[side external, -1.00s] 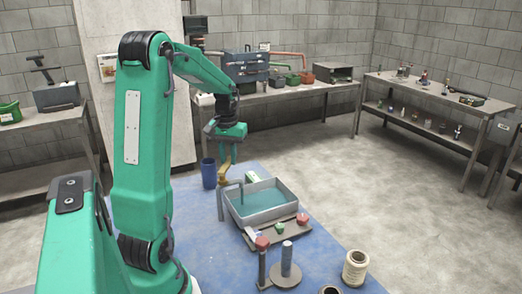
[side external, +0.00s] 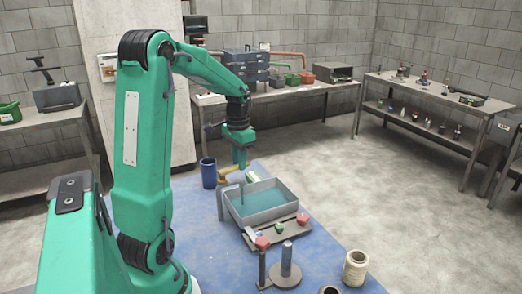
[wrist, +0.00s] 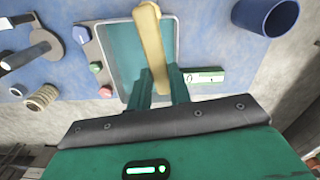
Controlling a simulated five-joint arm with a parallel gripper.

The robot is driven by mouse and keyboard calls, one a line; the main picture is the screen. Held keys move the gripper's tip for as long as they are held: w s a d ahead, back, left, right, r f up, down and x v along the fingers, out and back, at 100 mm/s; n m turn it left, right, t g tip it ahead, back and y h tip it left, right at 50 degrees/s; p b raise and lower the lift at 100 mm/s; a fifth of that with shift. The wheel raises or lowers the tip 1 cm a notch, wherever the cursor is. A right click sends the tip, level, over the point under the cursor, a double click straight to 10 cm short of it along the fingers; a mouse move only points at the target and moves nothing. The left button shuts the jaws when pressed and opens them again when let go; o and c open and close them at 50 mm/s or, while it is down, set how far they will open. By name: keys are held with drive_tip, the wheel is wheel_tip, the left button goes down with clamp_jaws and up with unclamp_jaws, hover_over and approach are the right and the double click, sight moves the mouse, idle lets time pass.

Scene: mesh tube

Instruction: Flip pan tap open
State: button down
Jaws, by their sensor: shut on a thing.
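The grey pan (side external: 275,214), holding teal liquid, stands on the blue work surface. The tap is a brass-yellow lever (side external: 228,174) at the pan's far left corner, lying roughly sideways in the side view. My gripper (side external: 240,166) points down at the right end of the lever. In the wrist view the lever (wrist: 151,40) runs lengthwise over the pan, and its near end lies between the two green fingers of my gripper (wrist: 161,88), which is shut on it. The fingers hide part of the lever's near end.
A blue cup (side external: 208,173) stands left of the tap. A small green and white box (wrist: 204,77) lies beside the pan. A board with red and green knobs (side external: 276,234), a grey post on a disc (side external: 286,261) and a cream spool (side external: 355,268) stand nearer the camera.

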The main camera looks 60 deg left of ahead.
idle(0.4)
drive_tip(key=c, duration=1.3)
unclamp_jaws()
drive_tip(key=shift+r, duration=0.1)
drive_tip(key=shift+r, duration=3.85)
drive_tip(key=s+d+t, duration=0.2)
drive_tip(key=d, duration=0.6)
drive_tip(key=s+d+m+t, duration=0.1)
drive_tip(key=s+d, duration=0.2)
drive_tip(key=d, duration=0.6)
drive_tip(key=s+d+m+t, duration=0.1)
drive_tip(key=s+d+t, duration=0.1)
drive_tip(key=d, duration=0.7)
drive_tip(key=shift+s+t, duration=0.25)
drive_tip(key=shift+t, duration=0.05)
